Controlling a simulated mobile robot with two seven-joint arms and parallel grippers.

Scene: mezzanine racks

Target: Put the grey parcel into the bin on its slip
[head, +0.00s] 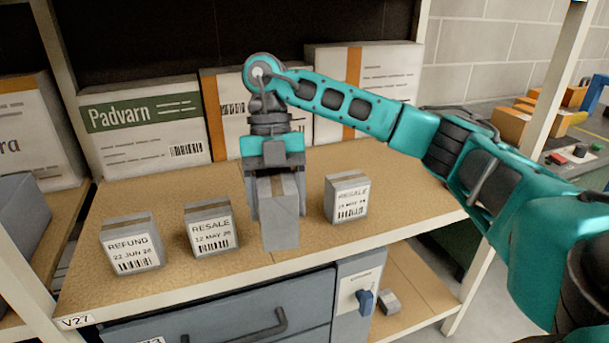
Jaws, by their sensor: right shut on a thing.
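My right gripper (277,205) points down over the front middle of the shelf, shut on a grey parcel (281,230) with a brown tape strip on top. The parcel's near face looks blank; no slip shows on it. I cannot tell whether it touches the shelf. Three other grey parcels with labels stand on the shelf: one reading REFUND 22 JUN (132,247), one reading RESALE 12 MAY (211,231), and another RESALE one (346,199) right of the gripper. No open bin is clearly seen. My left gripper is out of view.
Large cartons (147,130) line the shelf's back. Below the shelf edge are a shut grey-blue drawer (215,318) with a dark handle and a panel with a blue lever (365,300). A small grey block (387,303) lies on the lower board. A white rack post (535,150) stands right.

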